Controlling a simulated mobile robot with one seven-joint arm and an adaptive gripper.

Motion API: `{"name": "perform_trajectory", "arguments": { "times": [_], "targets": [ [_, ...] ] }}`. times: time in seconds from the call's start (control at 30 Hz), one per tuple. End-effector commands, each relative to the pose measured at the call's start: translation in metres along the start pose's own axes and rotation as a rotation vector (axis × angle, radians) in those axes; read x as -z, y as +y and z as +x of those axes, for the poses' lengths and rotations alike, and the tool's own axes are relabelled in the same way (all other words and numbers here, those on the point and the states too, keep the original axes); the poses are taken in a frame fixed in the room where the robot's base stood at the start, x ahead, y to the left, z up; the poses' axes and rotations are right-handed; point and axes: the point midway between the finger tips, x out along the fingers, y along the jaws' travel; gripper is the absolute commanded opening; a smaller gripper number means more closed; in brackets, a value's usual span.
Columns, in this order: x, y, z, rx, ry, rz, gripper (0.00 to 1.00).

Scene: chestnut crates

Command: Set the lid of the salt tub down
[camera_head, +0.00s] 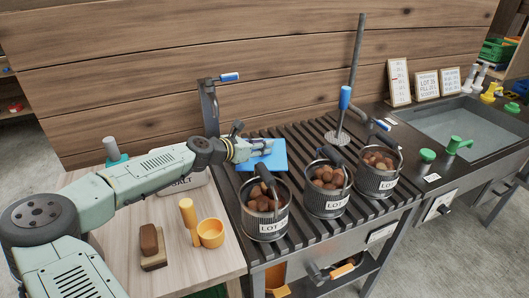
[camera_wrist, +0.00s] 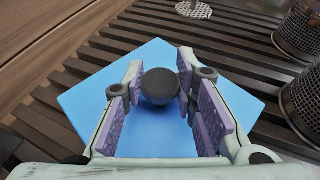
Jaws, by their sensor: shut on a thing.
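The lid of the salt tub is a flat blue square with a round dark knob. It shows in the head view (camera_head: 266,161) over the dark slatted rack, behind the left bucket, and in the wrist view (camera_wrist: 150,62). My gripper (camera_head: 266,148) is shut on the lid's knob (camera_wrist: 159,86), which sits between the purple pads in the wrist view. I cannot tell whether the lid touches the slats. The salt tub (camera_head: 184,184) stands on the pale wooden top at the left, partly hidden behind my arm.
Wire buckets of chestnuts, marked LOT, stand on the rack: left (camera_head: 266,222), middle (camera_head: 325,203) and right (camera_head: 377,180). A yellow scoop (camera_head: 211,233) and a brown brush (camera_head: 150,245) lie on the wooden top. A post with a blue handle (camera_head: 210,108) rises behind the lid.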

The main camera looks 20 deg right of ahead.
Motion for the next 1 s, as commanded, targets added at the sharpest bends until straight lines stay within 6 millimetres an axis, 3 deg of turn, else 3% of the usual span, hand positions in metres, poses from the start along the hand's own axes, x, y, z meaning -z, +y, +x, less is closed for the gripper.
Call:
{"name": "perform_trajectory", "arguments": {
  "times": [0.23,0.6,0.63,0.9,1.0],
  "targets": [
    [0.03,0.0,0.011,0.0,0.0,-0.004,0.0],
    [0.036,0.0,0.013,0.0,0.0,0.0,0.0],
    [0.035,0.0,0.013,0.0,0.0,0.0,0.28],
    [0.035,0.0,0.013,0.0,0.0,-0.001,0.46],
    [0.035,0.0,0.013,0.0,0.0,-0.001,0.46]
  ]
}}
